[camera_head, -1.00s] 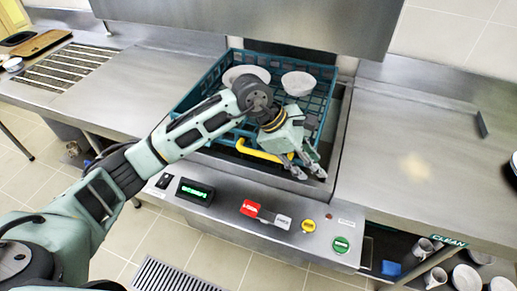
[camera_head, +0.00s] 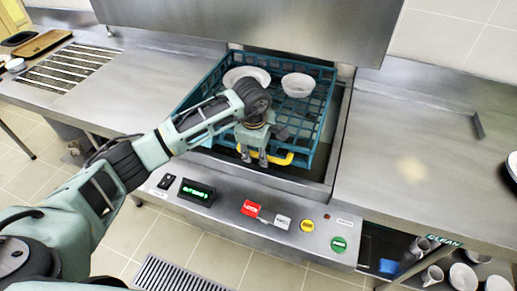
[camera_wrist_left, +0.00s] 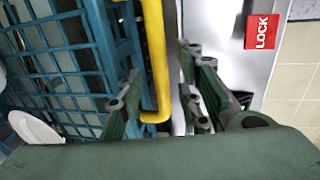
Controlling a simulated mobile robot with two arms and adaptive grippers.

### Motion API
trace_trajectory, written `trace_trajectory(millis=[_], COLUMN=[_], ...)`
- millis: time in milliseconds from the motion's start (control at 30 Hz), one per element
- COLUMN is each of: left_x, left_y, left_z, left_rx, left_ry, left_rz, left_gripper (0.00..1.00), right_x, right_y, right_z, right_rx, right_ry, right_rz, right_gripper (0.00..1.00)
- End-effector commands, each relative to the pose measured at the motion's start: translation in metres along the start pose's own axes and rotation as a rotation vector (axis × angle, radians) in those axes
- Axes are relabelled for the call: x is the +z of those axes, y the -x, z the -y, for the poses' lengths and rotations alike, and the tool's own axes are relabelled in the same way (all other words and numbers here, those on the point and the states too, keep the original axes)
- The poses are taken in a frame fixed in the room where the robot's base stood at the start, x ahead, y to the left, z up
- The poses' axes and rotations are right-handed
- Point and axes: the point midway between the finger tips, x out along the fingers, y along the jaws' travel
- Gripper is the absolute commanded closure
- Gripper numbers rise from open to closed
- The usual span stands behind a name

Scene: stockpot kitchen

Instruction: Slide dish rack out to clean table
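The teal dish rack (camera_head: 323,118) sits in the steel dishwasher bay under the raised hood, holding white bowls. A yellow handle (camera_head: 286,160) runs along its front. My left gripper (camera_head: 254,161) is over the front of the rack at this handle, fingers pointing down. In the left wrist view, the yellow handle (camera_wrist_left: 157,60) lies between the parted fingers of my left gripper (camera_wrist_left: 163,95), with a gap on the right side. The rack's blue bars (camera_wrist_left: 60,50) fill the left of that view. The clean table (camera_head: 405,140) is the bare steel counter at right. My right gripper is out of view.
The machine's raised hood (camera_head: 250,22) hangs behind the rack. Stacked plates (camera_head: 513,166) stand at the far right edge; the counter's middle is free.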

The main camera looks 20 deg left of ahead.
Motion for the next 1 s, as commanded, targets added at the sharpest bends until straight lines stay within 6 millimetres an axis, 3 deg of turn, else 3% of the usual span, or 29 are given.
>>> trace_trajectory(millis=[233,633,1000], left_x=[0.0002,0.0003,0.0003], left_y=[-0.0017,-0.0013,-0.0010], left_z=[-0.0001,-0.0002,-0.0005], left_rx=[0.001,0.001,0.002], left_ry=[0.000,0.000,0.000], left_rz=[0.001,0.001,0.001], left_gripper=[0.67,1.00,1.00], right_x=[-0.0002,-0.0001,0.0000], right_y=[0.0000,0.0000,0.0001], right_z=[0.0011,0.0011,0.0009], right_rx=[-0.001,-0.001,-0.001], right_ry=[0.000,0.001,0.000], right_rz=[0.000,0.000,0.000], right_gripper=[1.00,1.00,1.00])
